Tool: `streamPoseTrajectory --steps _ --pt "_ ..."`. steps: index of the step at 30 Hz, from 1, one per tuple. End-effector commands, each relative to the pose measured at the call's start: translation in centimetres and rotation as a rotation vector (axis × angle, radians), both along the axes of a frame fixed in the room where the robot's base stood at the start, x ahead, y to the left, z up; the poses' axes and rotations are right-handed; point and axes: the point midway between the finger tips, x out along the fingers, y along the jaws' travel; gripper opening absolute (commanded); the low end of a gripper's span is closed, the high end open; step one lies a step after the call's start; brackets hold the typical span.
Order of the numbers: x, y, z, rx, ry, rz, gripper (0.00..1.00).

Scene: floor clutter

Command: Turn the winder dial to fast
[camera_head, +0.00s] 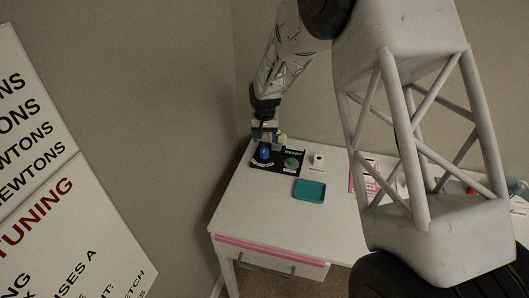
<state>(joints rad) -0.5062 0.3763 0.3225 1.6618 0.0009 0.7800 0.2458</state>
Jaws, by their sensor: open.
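A black winder panel (262,164) lies on the white table near its back left corner, against the wall. It carries a blue knob (265,154) on its left and a green round dial (292,163) on its right. White lettering shows on the panel but is too small to read, so I cannot tell where either dial points. My gripper (267,137) hangs just above the panel's left part, over the blue knob. Its jaws are open. I cannot tell whether a finger touches the knob.
A teal tray (310,190) sits in front of the panel. A small white object (317,161) stands right of it. A pink-and-white item (362,177) lies farther right, partly behind my arm. The table's front left (245,210) is clear. A large printed board (50,190) stands at left.

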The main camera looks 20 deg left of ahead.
Motion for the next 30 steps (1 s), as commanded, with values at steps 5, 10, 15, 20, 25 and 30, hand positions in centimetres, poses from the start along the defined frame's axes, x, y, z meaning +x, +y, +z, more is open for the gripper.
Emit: streamPoseTrajectory --steps 5,10,15,20,25,30 --pt "0.0 0.0 0.0 0.000 0.000 0.002 0.63" --pt "0.0 0.0 -0.3 -0.001 0.001 0.003 0.63" --pt "0.0 0.0 -1.3 -0.001 0.002 0.003 0.63" --pt "0.0 0.0 -3.1 -0.001 0.002 0.004 0.63" --pt "0.0 0.0 -5.2 0.000 0.001 0.004 0.63" --pt "0.0 0.0 -6.9 -0.001 0.002 0.004 0.63"
